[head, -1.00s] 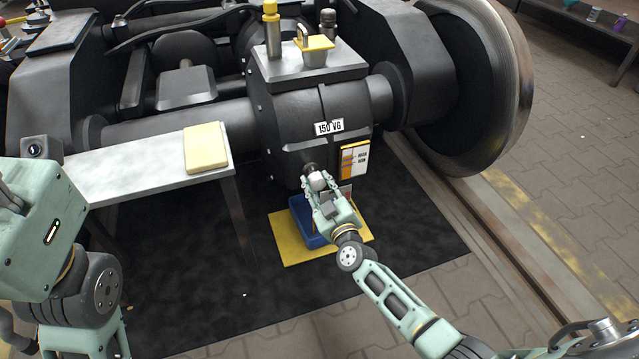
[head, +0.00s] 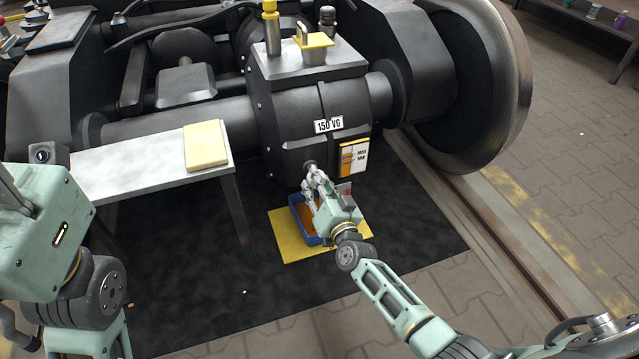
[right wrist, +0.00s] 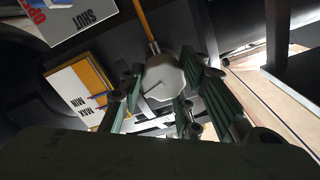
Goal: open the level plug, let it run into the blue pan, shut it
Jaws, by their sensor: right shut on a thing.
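The dark gearbox (head: 297,115) carries the label "150 VG". In the right wrist view, the pale grey level plug (right wrist: 165,78) sits between the fingers of my right gripper (right wrist: 165,95), which is shut on it. In the head view my right gripper (head: 316,180) is at the low front of the gearbox and mostly hides the plug. A thin amber stream (right wrist: 145,24) shows at the plug in the wrist view. The blue pan (head: 295,215) stands below and holds amber liquid; my gripper covers part of it. My left gripper is out of view.
A yellow mat (head: 287,248) lies under the pan on the black floor sheet (head: 200,290). A MAX/MIN card (head: 355,156) is on the gearbox beside my right gripper. A table (head: 130,172) with a yellow pad (head: 205,145) stands left; a wheel (head: 480,90) stands right.

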